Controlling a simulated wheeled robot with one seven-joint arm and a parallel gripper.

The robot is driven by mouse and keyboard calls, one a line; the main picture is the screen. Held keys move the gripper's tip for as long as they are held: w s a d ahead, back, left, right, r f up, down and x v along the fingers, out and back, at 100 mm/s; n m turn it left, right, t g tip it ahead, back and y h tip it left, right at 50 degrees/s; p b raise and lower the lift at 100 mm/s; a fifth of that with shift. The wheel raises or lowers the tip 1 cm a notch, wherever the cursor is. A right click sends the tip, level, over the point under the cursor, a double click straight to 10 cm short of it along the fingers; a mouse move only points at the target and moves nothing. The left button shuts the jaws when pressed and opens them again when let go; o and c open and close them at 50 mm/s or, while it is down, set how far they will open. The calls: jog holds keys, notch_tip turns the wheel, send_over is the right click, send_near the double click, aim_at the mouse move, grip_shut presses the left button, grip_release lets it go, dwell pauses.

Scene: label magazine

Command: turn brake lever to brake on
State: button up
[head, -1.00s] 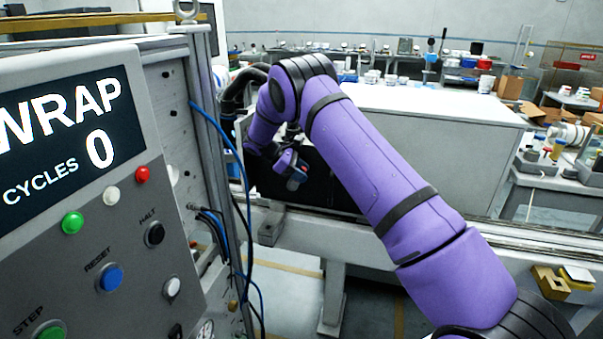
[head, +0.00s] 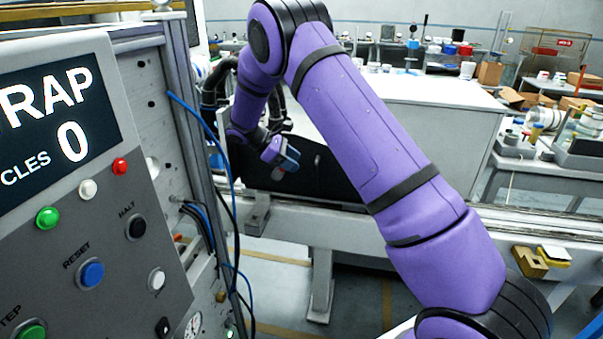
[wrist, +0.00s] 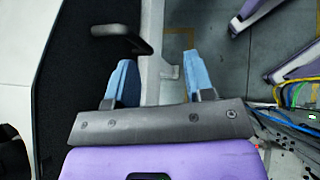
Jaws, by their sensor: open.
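A black handle (wrist: 120,36), which looks like the brake lever, juts out from a dark panel face in the wrist view. Its bent end lies just beyond the left fingertip, and I see a gap between them. My gripper (wrist: 158,58) has two blue fingers spread apart with nothing between them. In the head view my gripper (head: 281,153) hangs in front of the black side panel (head: 335,182) of the white-topped machine. A small dark stub (head: 317,161) shows on that panel to its right. I cannot read any brake marking.
A grey control cabinet (head: 125,225) with a screen and buttons stands close at left. Blue and black cables (head: 228,185) hang along its edge. A metal rail (head: 400,222) runs below the black panel. The floor beneath is mostly open.

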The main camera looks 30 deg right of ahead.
jog(key=s+a, duration=0.1)
jog(key=s, duration=0.7)
jog(key=shift+s+r, duration=0.4)
jog(key=shift+r, duration=0.05)
jog(key=shift+c, duration=0.5)
